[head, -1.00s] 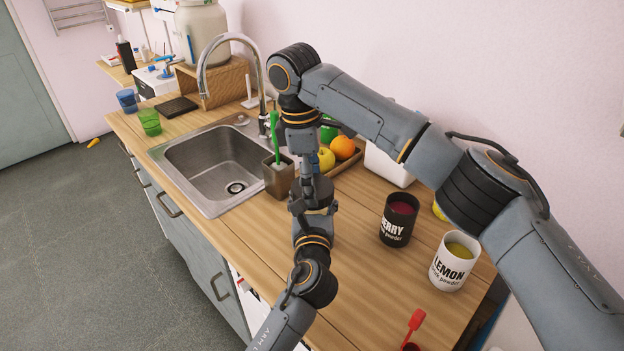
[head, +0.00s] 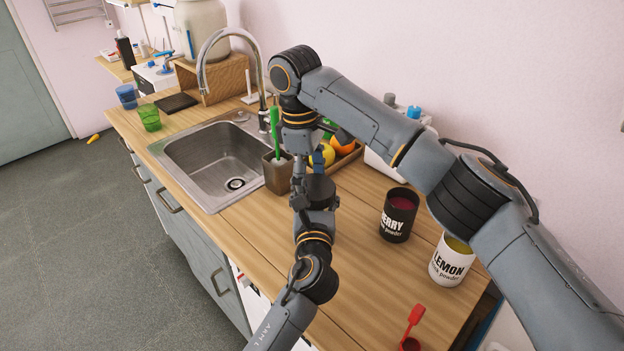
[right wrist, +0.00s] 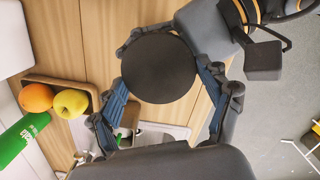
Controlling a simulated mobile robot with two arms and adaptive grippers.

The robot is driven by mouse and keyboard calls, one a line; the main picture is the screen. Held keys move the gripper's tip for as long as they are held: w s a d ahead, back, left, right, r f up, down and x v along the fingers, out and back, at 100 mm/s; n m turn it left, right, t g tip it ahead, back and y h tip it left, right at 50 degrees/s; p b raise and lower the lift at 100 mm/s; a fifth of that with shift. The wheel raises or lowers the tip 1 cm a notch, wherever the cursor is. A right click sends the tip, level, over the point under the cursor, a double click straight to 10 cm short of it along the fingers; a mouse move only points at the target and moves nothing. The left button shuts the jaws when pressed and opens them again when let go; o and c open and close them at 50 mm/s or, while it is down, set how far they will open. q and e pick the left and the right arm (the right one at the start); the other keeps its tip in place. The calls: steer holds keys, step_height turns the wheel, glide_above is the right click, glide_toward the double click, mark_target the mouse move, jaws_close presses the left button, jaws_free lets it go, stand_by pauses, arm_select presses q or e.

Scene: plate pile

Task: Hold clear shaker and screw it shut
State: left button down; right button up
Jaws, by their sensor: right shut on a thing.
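A dark round disc, which looks like the shaker's lid (right wrist: 158,70), fills the middle of the right wrist view. My right gripper (right wrist: 157,42) is shut on it, a blue-padded finger on each side. In the head view my right gripper (head: 301,192) points down over the counter, meeting the end of my left arm. My left gripper (head: 318,190) is there below it, its fingers hidden, so I cannot tell its state. The shaker's clear body cannot be made out; the lid and grippers cover that spot.
The counter (head: 350,275) holds a black berry tin (head: 398,215) and a white lemon tin (head: 451,260) to the right, with a red scoop (head: 413,320) in front. A brush holder (head: 278,175), a fruit tray (head: 349,160) and the sink (head: 222,160) lie close by.

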steer(key=shift+o, duration=0.2)
steer(key=shift+d+m, duration=0.1)
steer(key=shift+m, duration=0.9)
steer(key=o, duration=0.9)
steer(key=shift+r, duration=0.1)
steer(key=shift+r, duration=2.2)
